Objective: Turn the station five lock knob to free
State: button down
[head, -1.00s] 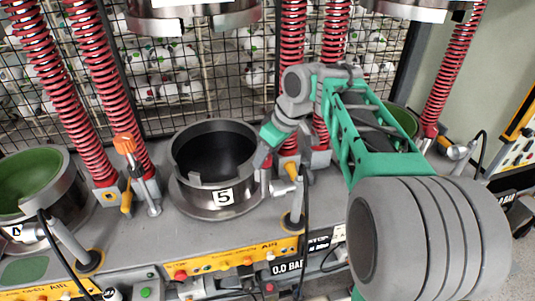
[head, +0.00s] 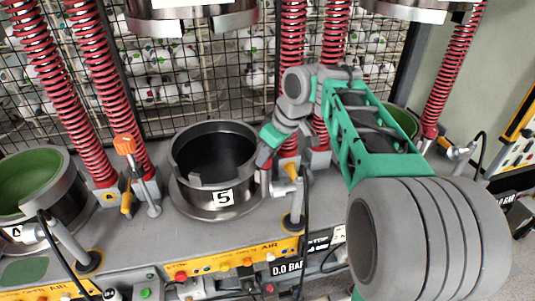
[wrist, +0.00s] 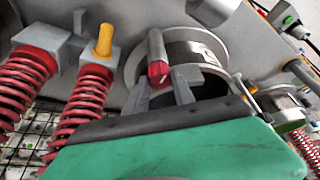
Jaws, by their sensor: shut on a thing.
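The station five cup (head: 228,205) is a dark metal ring with a white "5" label, in the middle of the head view. My gripper (head: 262,163) reaches down at the right side of its rim. In the wrist view, the lock knob (wrist: 158,71) is a grey cylinder with a red end and a white mark. My gripper (wrist: 161,86) has one finger on each side of the knob and is shut on it. The cup's ring (wrist: 205,52) shows behind the knob. In the head view my fingers mostly hide the knob.
Red springs (head: 293,70) stand just behind my gripper. The station four cup (head: 45,190) is at the left. A press head (head: 190,18) hangs above.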

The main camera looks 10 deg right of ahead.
jog(key=shift+r+n+p, duration=0.1)
jog(key=shift+n+p, duration=0.2)
jog(key=n+g+y+p, duration=0.1)
jog(key=n+p, duration=0.1)
jog(key=n, duration=0.1)
jog(key=shift+w+d+r+p, duration=0.1)
jog(key=shift+w+d+p, duration=0.05)
jog(key=shift+p, duration=0.2)
jog(key=n+g+p, duration=0.1)
jog(key=n, duration=0.1)
jog(key=n+g+p, duration=0.1)
jog(key=n+p, duration=0.1)
jog(key=n, duration=0.1)
jog(key=shift+w+y, duration=0.1)
jog(key=shift+y, duration=0.2)
jog(key=c, duration=1.1)
grip_release()
jog(key=shift+f, duration=0.2)
jog(key=shift+o, duration=0.2)
